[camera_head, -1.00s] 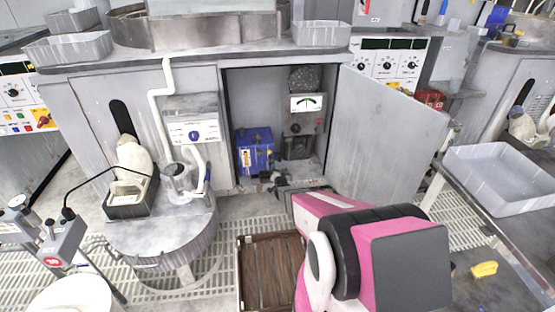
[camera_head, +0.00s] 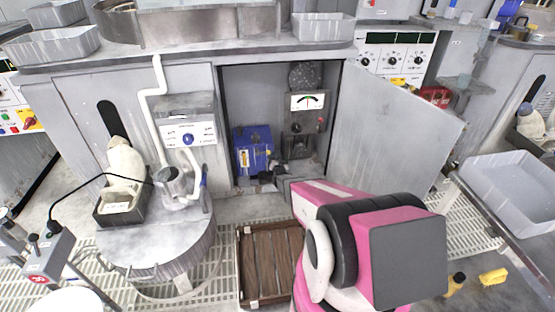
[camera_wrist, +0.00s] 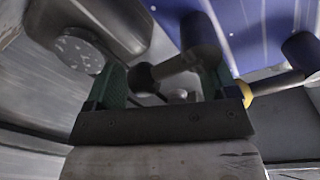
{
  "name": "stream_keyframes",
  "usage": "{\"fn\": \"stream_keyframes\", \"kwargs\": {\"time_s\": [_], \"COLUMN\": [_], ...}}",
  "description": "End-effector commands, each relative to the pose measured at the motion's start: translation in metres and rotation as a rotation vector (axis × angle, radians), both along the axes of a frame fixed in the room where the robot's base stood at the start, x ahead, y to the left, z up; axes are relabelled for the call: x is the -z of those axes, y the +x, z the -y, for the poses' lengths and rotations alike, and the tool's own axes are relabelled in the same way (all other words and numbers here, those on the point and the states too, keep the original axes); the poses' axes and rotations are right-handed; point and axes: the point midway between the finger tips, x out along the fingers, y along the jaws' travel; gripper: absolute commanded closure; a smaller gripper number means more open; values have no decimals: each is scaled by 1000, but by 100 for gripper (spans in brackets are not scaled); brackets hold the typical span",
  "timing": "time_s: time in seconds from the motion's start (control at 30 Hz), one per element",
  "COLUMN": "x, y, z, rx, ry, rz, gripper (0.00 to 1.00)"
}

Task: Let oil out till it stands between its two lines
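A blue tank (camera_head: 252,150) stands low inside the open cabinet, with a yellow-and-white strip (camera_head: 244,159) on its front. I cannot read oil or lines on it. The tank shows at the top of the wrist view (camera_wrist: 245,25). My gripper (camera_head: 264,178) is low in the cabinet opening, in front of the tank's foot. In the wrist view my gripper (camera_wrist: 162,82) has its two fingers wide apart. A black ball knob (camera_wrist: 141,77) on a short rod lies between them, nearer the left finger. I cannot tell whether it touches a finger.
A grey unit with a dial (camera_head: 307,101) stands right of the tank. The cabinet door (camera_head: 385,130) is swung open on the right. A brown slatted crate (camera_head: 268,265) is on the floor grating in front. A round drum (camera_head: 160,240) stands at left.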

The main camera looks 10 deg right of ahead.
Motion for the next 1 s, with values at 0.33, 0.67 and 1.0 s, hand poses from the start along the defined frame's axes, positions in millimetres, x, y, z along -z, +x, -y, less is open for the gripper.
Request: {"fn": "stream_keyframes", "kwargs": {"time_s": [0.33,0.67,1.0], "x": [1,-4,-11], "y": [0,0,0], "z": [-1,-4,-9], "rx": [-1,-5,-6], "ry": [-2,-169,-409], "rz": [-3,-7,-8], "gripper": [71,71,71]}}
